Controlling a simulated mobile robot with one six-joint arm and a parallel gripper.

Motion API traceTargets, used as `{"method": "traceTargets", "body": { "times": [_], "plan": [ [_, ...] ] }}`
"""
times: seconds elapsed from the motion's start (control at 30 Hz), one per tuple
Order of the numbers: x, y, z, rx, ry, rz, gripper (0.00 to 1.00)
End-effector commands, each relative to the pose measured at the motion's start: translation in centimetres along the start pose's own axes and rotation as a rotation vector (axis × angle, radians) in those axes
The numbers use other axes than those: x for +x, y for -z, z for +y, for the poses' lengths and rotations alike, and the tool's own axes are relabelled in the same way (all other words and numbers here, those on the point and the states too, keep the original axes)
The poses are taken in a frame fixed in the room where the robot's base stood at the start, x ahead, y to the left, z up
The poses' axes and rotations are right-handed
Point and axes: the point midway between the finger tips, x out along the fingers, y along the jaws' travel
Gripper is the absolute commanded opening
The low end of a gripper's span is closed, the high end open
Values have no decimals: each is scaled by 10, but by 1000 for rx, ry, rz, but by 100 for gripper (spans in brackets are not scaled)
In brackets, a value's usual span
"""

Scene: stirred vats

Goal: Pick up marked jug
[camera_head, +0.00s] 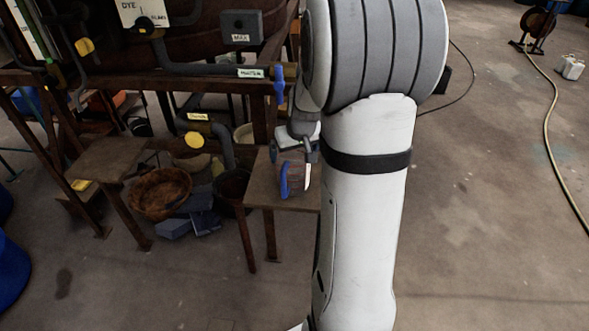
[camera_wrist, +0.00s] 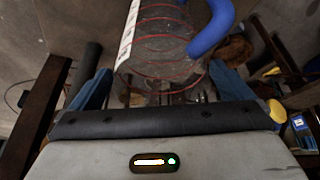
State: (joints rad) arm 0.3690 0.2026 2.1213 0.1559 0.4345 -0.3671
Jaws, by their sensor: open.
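The marked jug (camera_head: 295,177) is clear with red rings, a white strip and a blue handle. It stands on a small wooden stand in the head view. In the wrist view the jug (camera_wrist: 160,40) fills the upper middle, with its blue handle at the upper right. My gripper (camera_head: 306,150) is at the jug in the head view, partly hidden by my arm. In the wrist view my gripper (camera_wrist: 160,72) is open, with one blue finger on each side of the jug's near end. I cannot tell whether either finger touches it.
A wooden stand (camera_head: 262,190) bears the jug. Pipes and a valve (camera_head: 279,82) hang above. The floor at right is mostly open, with a hose (camera_head: 553,125).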

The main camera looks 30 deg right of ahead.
Motion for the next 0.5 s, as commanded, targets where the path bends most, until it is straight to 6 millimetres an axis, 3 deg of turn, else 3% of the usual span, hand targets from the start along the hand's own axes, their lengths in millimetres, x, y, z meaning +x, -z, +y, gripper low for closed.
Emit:
{"method": "traceTargets", "body": {
  "times": [0.33,0.5],
  "plan": [
    [10,0,0,1,0,1,100],
    [9,0,0,1,0,1,86]
  ]
}}
